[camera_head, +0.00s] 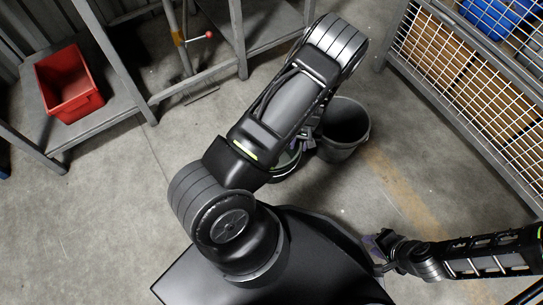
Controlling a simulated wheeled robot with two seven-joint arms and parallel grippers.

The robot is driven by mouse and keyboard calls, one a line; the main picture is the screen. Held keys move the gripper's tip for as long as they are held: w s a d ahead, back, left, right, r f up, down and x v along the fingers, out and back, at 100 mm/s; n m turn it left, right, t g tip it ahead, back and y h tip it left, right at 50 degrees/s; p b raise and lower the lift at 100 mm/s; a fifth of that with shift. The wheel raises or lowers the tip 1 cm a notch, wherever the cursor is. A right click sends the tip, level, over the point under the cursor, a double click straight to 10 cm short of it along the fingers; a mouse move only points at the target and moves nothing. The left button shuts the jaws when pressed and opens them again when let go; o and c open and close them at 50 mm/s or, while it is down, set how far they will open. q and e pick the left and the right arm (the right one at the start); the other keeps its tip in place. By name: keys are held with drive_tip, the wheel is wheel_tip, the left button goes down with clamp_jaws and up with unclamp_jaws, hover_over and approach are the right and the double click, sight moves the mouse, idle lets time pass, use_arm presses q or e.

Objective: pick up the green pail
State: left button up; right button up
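The green pail (287,163) stands on the concrete floor near the middle of the head view, mostly hidden under my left arm. Only part of its green rim and dark side shows. My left gripper (307,138) is at the pail's upper right edge, between it and a grey bin. It is largely covered by my own arm, so I cannot tell whether its fingers are open or touch the pail. My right gripper (376,246) is at the lower right, beside my base and well away from the pail. Its fingers are too small and dark to read.
The grey bin (347,139) stands right beside the pail. A red crate (70,87) sits on a metal shelf at the upper left. A wire mesh cage (470,95) with boxes stands at the upper right. The floor at left is clear.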

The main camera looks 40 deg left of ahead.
use_arm(q)
drive_tip(key=f+b, duration=0.3)
drive_tip(key=f, duration=0.2)
drive_tip(key=shift+a+f, duration=0.2)
drive_tip(key=shift+r, duration=0.1)
drive_tip(key=shift+c, duration=0.6)
clamp_jaws()
idle(1.2)
